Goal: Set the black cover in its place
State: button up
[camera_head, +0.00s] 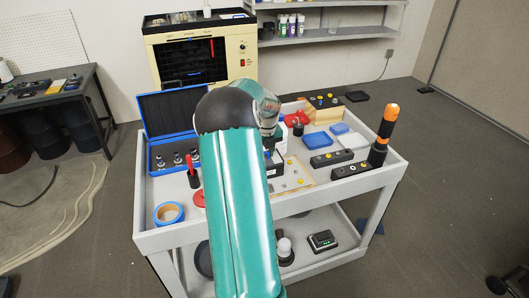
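My teal arm rises through the middle of the view and hides much of the cart top. My gripper (271,146) is small and dark below the silver wrist, over the middle of the cart. Its fingers are too small and too covered to show whether they are open or hold something. I cannot tell for sure which thing is the black cover. Two long black pieces with small knobs (331,158) (352,170) lie at the right of the cart top.
The white cart (290,207) has raised rims. On it are an open blue case (172,113), blue tape (169,212), a blue box (317,141) and a tall orange-black tool (384,135). A cream cabinet (243,64) stands behind. Floor right of the cart is mostly clear.

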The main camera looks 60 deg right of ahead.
jog(key=o, duration=1.1)
jog(key=shift+o, duration=0.2)
notch_tip(320, 180, up, 12)
jog(key=s, duration=0.1)
jog(key=shift+a, duration=0.45)
jog(key=shift+s, duration=0.1)
